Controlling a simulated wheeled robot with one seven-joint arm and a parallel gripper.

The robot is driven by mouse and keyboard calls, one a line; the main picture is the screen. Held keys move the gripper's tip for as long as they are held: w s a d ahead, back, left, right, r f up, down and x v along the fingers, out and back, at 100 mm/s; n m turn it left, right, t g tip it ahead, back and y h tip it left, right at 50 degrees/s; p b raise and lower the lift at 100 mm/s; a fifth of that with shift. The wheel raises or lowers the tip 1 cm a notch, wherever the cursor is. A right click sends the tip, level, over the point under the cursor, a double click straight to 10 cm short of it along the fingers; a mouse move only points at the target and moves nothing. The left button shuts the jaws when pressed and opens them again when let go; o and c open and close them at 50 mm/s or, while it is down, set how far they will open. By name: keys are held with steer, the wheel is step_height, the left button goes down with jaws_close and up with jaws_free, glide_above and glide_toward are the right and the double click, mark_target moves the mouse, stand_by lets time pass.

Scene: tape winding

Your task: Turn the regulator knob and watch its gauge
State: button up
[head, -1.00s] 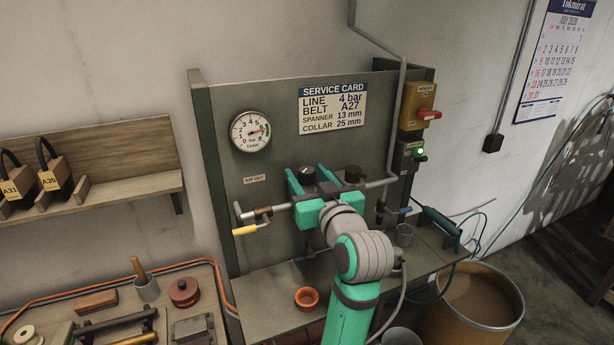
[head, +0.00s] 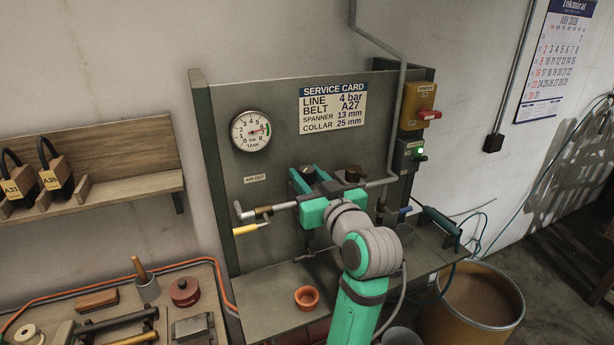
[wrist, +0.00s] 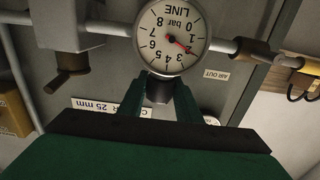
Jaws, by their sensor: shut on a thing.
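The dark regulator knob (head: 308,172) sits on the upright grey panel, and it also shows in the wrist view (wrist: 159,90). My green gripper (head: 309,179) has one finger on each side of it and is shut on it. In the wrist view my fingertips (wrist: 160,96) close around it. The white LINE gauge (wrist: 172,36) appears upside down just beyond the knob there. Its red needle points near 2, seemingly between 2 and 3. My gripper and arm hide this gauge in the head view. A service card (head: 333,105) on the panel reads LINE 4 bar.
A separate TANK gauge (head: 251,131) hangs at the panel's upper left. A yellow-handled valve (head: 250,229) is left of my gripper, with another valve (head: 386,208) right. An orange cup (head: 307,297) stands on the bench below. A red switch (head: 428,114) is at upper right.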

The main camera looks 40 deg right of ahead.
steer(key=o, duration=1.1)
steer(key=shift+c, duration=0.2)
steer(key=v, duration=1)
steer(key=shift+s, duration=0.35)
steer(key=shift+a, duration=0.15)
